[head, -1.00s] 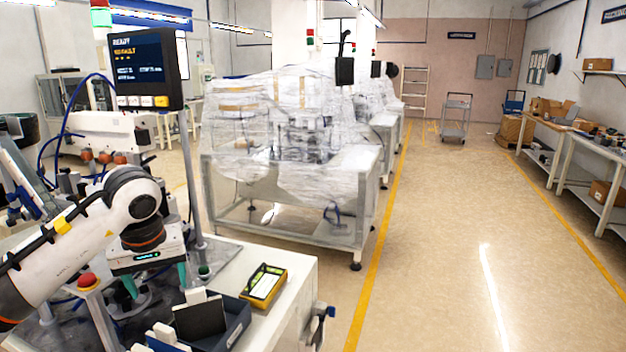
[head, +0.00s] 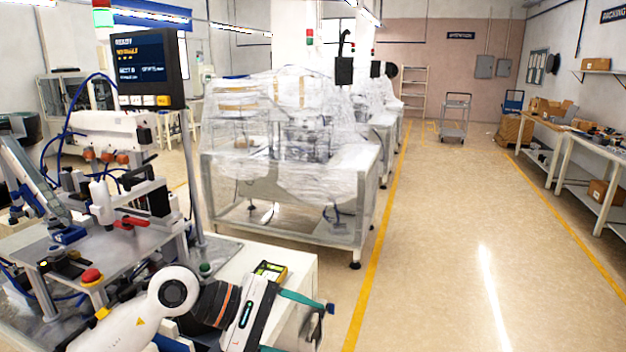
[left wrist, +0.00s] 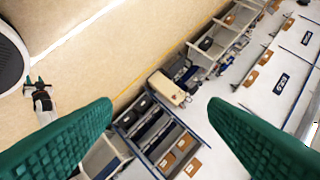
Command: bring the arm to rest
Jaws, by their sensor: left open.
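My left arm comes in from the lower left in the head view. Its left gripper (head: 298,328) is low at the front, over the bench's right end, pointing right. One teal finger shows fully; the other is partly cut off by the bottom edge. In the left wrist view both teal fingers of this gripper (left wrist: 160,104) are wide apart with nothing between them.
The bench (head: 238,260) carries a yellow handheld device (head: 270,270), partly behind the gripper. A fixture station with a red button (head: 92,277) and a screen on a post (head: 145,65) stand left. A wrapped machine (head: 290,140) stands behind. The aisle floor (head: 440,230) is clear.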

